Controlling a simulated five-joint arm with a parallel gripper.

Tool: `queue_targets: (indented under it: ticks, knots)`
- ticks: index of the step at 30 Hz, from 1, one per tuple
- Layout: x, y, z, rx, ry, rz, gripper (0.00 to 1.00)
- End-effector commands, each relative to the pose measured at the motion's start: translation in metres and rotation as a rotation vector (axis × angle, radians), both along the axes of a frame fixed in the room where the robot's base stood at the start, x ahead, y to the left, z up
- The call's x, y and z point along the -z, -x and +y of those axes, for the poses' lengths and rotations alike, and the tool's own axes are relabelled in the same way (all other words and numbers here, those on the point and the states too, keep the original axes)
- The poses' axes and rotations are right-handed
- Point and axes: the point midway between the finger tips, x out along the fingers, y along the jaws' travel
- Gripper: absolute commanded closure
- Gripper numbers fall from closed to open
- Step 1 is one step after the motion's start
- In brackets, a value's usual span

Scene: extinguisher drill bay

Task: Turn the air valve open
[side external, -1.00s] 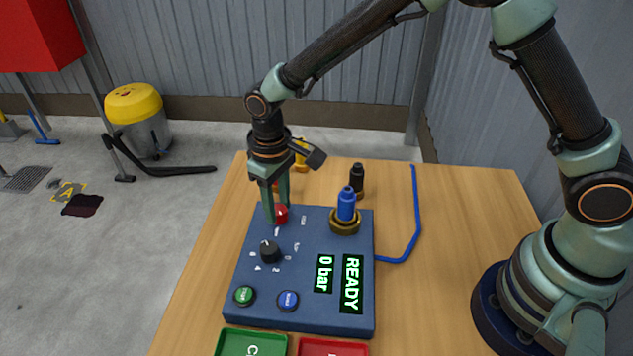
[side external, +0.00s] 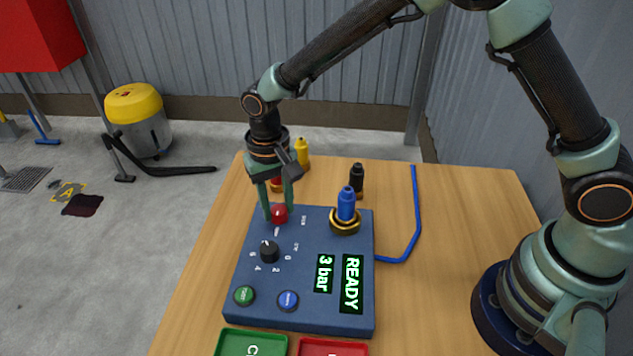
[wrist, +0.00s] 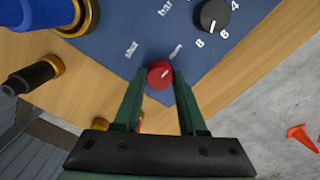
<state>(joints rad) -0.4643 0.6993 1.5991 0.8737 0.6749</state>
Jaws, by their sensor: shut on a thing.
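The air valve is a red knob (side external: 279,215) at the back left of the blue control panel (side external: 318,235). My gripper (side external: 278,209) points down with its two green fingers shut on the knob from both sides. In the wrist view the red knob (wrist: 160,73) sits between the fingertips (wrist: 159,74). A white line on the knob slants toward the right-hand label, which is blurred; the label on the left reads "shut". The panel's displays (side external: 351,284) read READY and 3 bar.
A black dial (side external: 270,252), green button (side external: 244,295) and blue button (side external: 288,301) are on the panel. A blue bottle (side external: 346,203) stands in a brass ring at its back right. Black (side external: 356,181) and yellow (side external: 302,155) bottles stand behind. Green (side external: 225,342) and red (side external: 333,341) trays lie in front.

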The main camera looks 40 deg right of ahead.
Motion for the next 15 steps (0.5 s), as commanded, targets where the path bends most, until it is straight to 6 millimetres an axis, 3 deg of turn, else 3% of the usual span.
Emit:
queue_targets:
  ticks: [11,12,13,15]
  knots:
    - [0.0021,0.0026,0.0026,-0.002,0.001,0.003,1.0]
    - [0.002,0.0025,0.0025,-0.003,0.001,0.002,0.44]
    - [0.0019,0.0023,0.0025,-0.002,0.001,0.002,0.33]
    - [0.0016,0.0018,0.0022,-0.002,0.001,0.001,0.29]
